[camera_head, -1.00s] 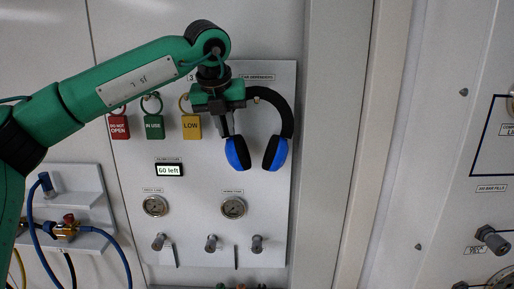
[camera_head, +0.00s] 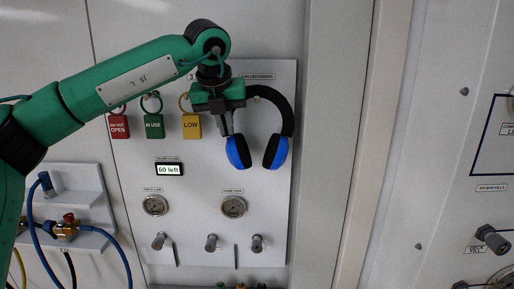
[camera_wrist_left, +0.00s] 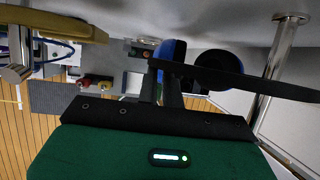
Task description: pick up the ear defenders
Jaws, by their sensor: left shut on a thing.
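The ear defenders (camera_head: 289,122) have a black headband and two blue-and-black cups. They hang upright in front of the panel, below the ear defenders label. My left gripper (camera_head: 226,126) is at the left side of the headband, above the left cup, and is shut on the ear defenders. In the left wrist view the headband (camera_wrist_left: 240,80) runs to the right from the fingertips (camera_wrist_left: 170,80). The peg behind the headband is partly hidden, so I cannot tell if the band still touches it. My right gripper is not in view.
Red, green and yellow tags (camera_head: 191,126) hang left of the gripper. Gauges (camera_head: 233,207) and valve handles (camera_head: 257,243) sit lower on the panel. A shelf with blue hoses (camera_head: 85,240) is at the left. The wall strip right of the ear defenders is clear.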

